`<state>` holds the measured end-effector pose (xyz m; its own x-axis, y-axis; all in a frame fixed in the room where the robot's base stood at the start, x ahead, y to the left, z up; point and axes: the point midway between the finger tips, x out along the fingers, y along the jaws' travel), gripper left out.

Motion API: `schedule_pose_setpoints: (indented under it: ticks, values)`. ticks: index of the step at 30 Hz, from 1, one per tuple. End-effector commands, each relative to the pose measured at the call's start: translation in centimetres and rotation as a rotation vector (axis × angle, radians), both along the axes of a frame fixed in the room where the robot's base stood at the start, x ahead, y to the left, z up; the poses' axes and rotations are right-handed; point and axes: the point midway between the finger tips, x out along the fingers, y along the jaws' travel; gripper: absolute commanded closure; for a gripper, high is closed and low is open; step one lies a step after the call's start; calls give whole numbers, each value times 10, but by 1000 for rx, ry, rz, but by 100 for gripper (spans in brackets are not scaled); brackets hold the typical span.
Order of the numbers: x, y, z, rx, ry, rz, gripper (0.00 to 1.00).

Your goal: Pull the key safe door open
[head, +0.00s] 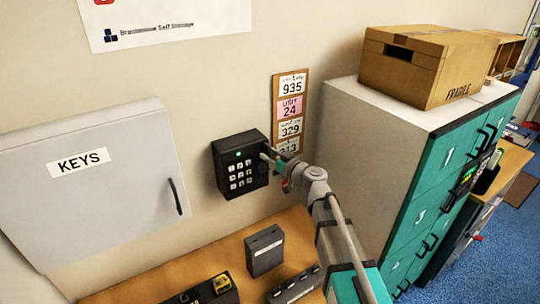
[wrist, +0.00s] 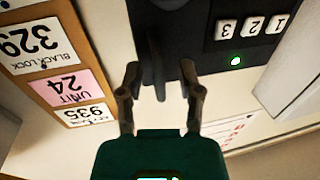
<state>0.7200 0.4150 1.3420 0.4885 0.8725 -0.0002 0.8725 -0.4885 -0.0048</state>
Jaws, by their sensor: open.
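The key safe is a black box (head: 240,164) with white number keys and a lit green light, mounted on the wall; its door looks shut. In the wrist view, upside down, its dark face (wrist: 215,55) shows keys 1, 2 and 3 and the green light. My gripper (head: 270,158) is at the safe's right side. In the wrist view my gripper (wrist: 160,68) is open, with one finger on each side of a dark upright handle (wrist: 156,75). I cannot tell whether the fingers touch it.
A grey KEYS cabinet (head: 95,190) hangs to the left. A number board (head: 290,112) is just right of the safe. Teal lockers (head: 430,190) with a FRAGILE carton (head: 425,65) on top stand further right. Below, a wooden counter (head: 215,255) holds several dark boxes.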

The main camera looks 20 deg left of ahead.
Motion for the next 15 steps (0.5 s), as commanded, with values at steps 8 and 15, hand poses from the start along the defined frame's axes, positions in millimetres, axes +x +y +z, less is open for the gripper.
schedule_pose_setpoints:
  ticks: [8, 15]
  values:
    - [0, 0, 0, 0, 0, 0, 61]
    - [0, 0, 0, 0, 0, 0, 100]
